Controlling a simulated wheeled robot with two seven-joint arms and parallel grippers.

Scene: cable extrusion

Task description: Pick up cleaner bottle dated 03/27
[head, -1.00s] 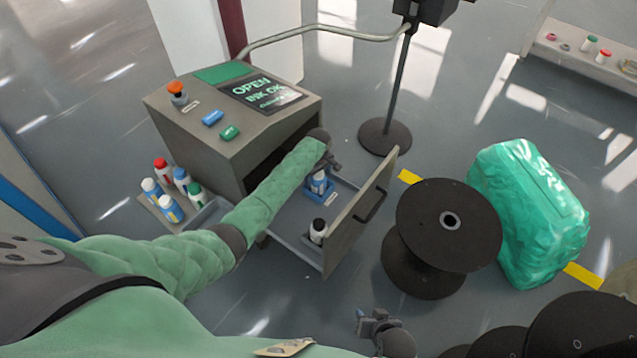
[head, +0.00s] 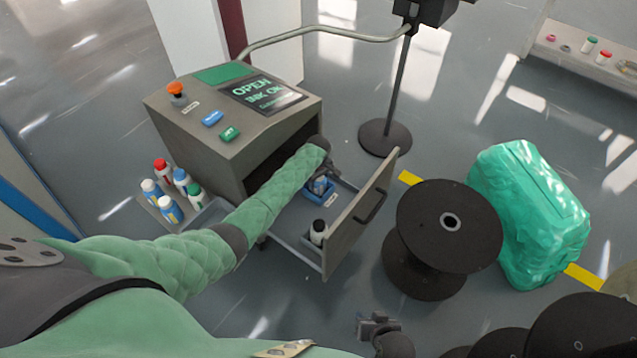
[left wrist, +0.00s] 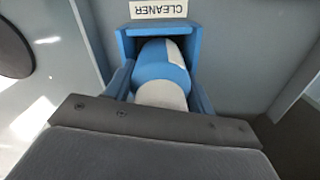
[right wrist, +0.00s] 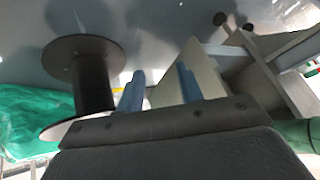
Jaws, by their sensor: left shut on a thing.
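The cleaner bottle (left wrist: 160,68), blue and white, stands in a blue holder (left wrist: 128,40) with a CLEANER label (left wrist: 158,9) in the left wrist view. In the head view the blue holder (head: 326,194) is in the open drawer. My left gripper (head: 328,172) reaches down into the drawer; its blue fingers (left wrist: 160,95) lie on both sides of the bottle and are shut on it. No date can be read on the bottle. My right gripper (right wrist: 158,90) is empty, its blue fingers apart, away from the drawer.
A black-capped bottle (head: 318,232) stands in the drawer's near corner. The drawer front (head: 362,215) borders its right side. Several bottles (head: 172,192) stand on a side tray left of the machine (head: 232,115). A black spool (head: 440,240) and a green wrapped bundle (head: 530,215) stand to the right.

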